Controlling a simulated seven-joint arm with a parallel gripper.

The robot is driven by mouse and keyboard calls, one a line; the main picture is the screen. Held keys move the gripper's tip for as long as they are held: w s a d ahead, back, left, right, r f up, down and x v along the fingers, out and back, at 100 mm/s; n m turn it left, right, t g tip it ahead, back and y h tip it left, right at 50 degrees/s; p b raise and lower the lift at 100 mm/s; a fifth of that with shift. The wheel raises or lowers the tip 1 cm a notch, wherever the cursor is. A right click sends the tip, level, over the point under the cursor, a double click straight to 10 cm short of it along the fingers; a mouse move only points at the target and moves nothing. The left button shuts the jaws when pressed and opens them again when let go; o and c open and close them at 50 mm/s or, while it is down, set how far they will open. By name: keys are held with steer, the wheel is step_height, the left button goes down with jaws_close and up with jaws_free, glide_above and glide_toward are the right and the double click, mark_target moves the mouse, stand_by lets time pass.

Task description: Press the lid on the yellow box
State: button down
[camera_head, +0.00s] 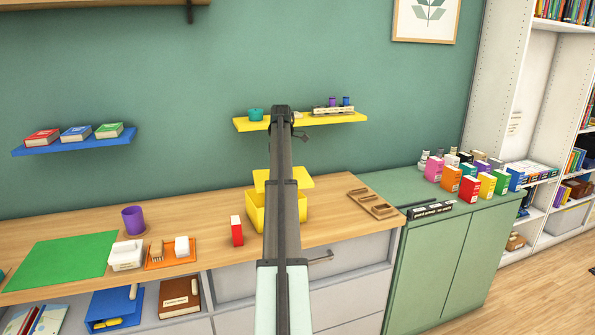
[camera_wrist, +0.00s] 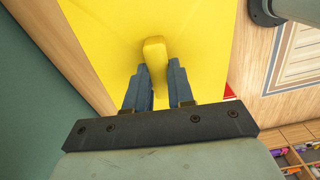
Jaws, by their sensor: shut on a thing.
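The yellow box (camera_head: 256,216) stands on the wooden counter, partly hidden behind my arm in the head view. Its yellow lid (camera_head: 301,181) shows at the box's top and back, on both sides of my arm. It appears raised above the box, but the arm hides how far. In the wrist view the flat yellow lid (camera_wrist: 110,45) fills the middle. My gripper (camera_wrist: 160,80) is shut on the lid's yellow knob (camera_wrist: 154,49), with a dark finger on each side. The gripper's fingers are hidden in the head view.
A yellow shelf (camera_head: 343,119) with small items is on the wall above. A purple cup (camera_head: 133,220) and white containers stand farther left.

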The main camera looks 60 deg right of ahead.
steer(key=shift+w+a+r+n, duration=0.2)
steer(key=shift+w+a+n, duration=0.35)
steer(key=shift+n, duration=0.1)
steer(key=shift+w+a+r+n, duration=0.15)
steer(key=shift+w+a+n, duration=0.4)
steer(key=shift+n, duration=0.1)
steer(key=shift+f, duration=3.55)
steer(key=c, duration=0.9)
jaws_free()
steer(key=shift+o, duration=0.5)
steer(key=o, duration=0.5)
steer(key=shift+r, duration=5)
